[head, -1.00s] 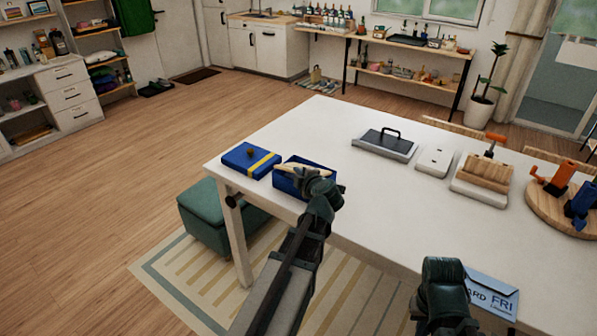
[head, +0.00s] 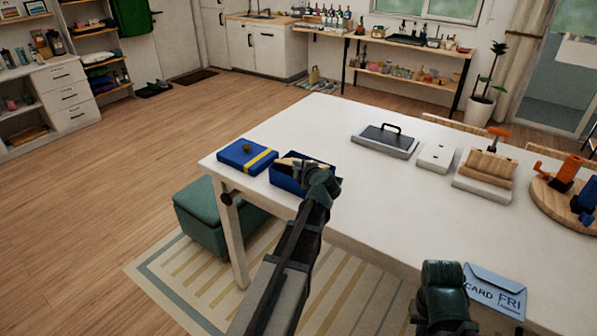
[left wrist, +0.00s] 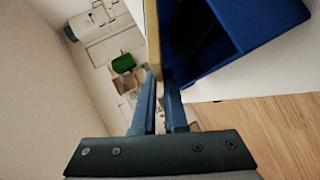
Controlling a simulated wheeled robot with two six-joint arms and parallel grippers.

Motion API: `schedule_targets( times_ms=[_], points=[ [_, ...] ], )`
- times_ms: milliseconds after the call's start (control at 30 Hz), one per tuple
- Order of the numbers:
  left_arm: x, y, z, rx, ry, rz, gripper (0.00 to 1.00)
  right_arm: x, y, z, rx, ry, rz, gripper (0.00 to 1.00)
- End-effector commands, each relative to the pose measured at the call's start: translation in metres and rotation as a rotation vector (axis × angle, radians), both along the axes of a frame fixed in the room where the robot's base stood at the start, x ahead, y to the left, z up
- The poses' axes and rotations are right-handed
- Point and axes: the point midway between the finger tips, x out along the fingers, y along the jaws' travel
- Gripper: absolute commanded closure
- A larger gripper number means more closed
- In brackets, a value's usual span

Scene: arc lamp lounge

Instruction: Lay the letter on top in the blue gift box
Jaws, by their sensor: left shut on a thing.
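The open blue gift box (head: 288,182) stands near the table's left corner. My left gripper (head: 312,172) is over the box, shut on a thin tan piece (left wrist: 152,40). In the left wrist view the box's dark inside and blue wall (left wrist: 262,25) are right of the fingers. The pale blue letter (head: 495,291), printed "CARD FRI", is near the table's front edge at lower right. My right gripper (head: 443,285) is just left of it; its fingertips are hidden.
On the white table (head: 350,190) stand a grey tray with a black handle (head: 385,140), a small white block (head: 436,157), a wooden block (head: 487,168) and a round board (head: 566,207). The table's middle is clear. A green stool (head: 212,218) stands below the left corner.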

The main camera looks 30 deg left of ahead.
Motion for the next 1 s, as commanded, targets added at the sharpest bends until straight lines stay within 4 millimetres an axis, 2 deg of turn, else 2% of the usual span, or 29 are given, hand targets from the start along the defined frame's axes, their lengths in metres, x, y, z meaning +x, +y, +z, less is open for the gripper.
schedule_targets(
  times_ms=[633, 667, 800, 833, 1000],
  points=[
    [0.0, 0.0, -0.011, 0.001, 0.001, 0.0, 1.0, 0.0, 0.0, -0.011, 0.0, 0.0, 0.0, 1.0],
    [0.0, 0.0, -0.011, 0.001, 0.001, 0.0, 0.88, 0.0, 0.0, -0.011, 0.0, 0.0, 0.0, 1.0],
    [0.0, 0.0, -0.011, 0.001, 0.001, 0.0, 0.63, 0.0, 0.0, -0.011, 0.0, 0.0, 0.0, 1.0],
    [0.0, 0.0, -0.011, 0.001, 0.001, 0.0, 0.6, 0.0, 0.0, -0.011, 0.0, 0.0, 0.0, 1.0],
    [0.0, 0.0, -0.011, 0.001, 0.001, 0.0, 0.6, 0.0, 0.0, -0.011, 0.0, 0.0, 0.0, 1.0]
  ],
)
